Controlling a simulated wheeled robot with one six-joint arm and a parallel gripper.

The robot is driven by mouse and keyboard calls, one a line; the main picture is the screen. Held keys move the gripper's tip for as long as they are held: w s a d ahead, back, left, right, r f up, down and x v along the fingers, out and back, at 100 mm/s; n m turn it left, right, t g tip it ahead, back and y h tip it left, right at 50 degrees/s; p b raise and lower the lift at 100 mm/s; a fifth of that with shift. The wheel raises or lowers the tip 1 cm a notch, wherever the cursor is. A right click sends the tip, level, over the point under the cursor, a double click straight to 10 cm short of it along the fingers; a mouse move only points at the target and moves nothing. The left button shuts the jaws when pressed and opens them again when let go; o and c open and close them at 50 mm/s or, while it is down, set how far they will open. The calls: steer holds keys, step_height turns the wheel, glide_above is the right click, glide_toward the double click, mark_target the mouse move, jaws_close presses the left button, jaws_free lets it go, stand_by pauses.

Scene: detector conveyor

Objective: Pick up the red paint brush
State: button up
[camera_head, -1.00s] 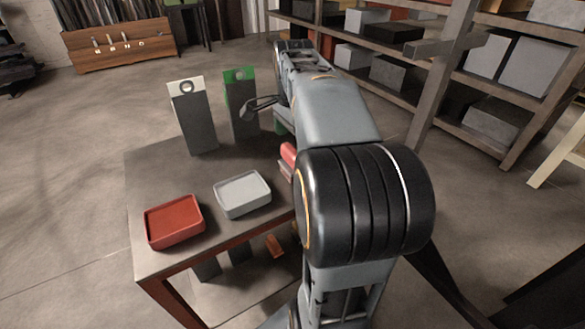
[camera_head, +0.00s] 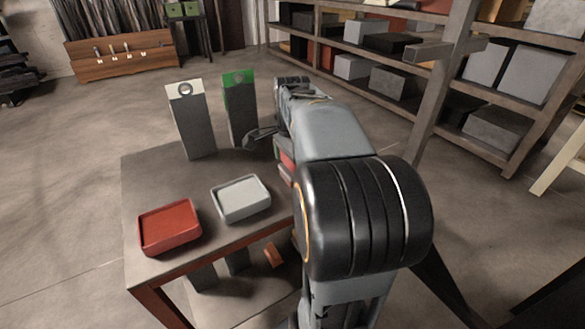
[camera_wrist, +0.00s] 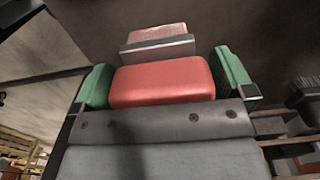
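The red paint brush shows in the wrist view as a red block-shaped part (camera_wrist: 162,83), with a grey band and a pale pink part beyond it. In the head view a bit of the red brush (camera_head: 287,160) shows at the table's right side, largely hidden by my arm. My gripper (camera_wrist: 165,75) has a green finger pad on either side of the red part. The fingers stand wide apart; whether the pads touch the brush is hard to tell. In the head view most of my gripper is hidden behind my arm.
A red tray (camera_head: 170,226) and a light grey tray (camera_head: 241,198) lie on the table (camera_head: 150,180). Two upright dark boxes, one white-topped (camera_head: 193,120) and one green-topped (camera_head: 240,110), stand at its back. Shelves (camera_head: 410,75) stand beyond, on the right.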

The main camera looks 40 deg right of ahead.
steer(key=c, duration=0.7)
steer(key=shift+r, duration=0.2)
steer(key=shift+r, duration=0.3)
steer(key=r+p, duration=0.1)
steer(key=r, duration=0.1)
steer(key=w+r+p, duration=0.1)
steer(key=shift+r, duration=0.35)
steer(key=shift+w+d+r+p, duration=0.3)
steer(key=shift+w+r+p, duration=0.95)
steer(key=shift+w, duration=0.9)
steer(key=shift+w+d+r+p, duration=0.3)
steer(key=shift+w+r+p, duration=0.6)
steer(key=shift+w+r, duration=0.95)
steer(key=shift+w+d+r+p, duration=0.3)
steer(key=shift+w+r+p, duration=0.8)
steer(key=shift+w, duration=1.35)
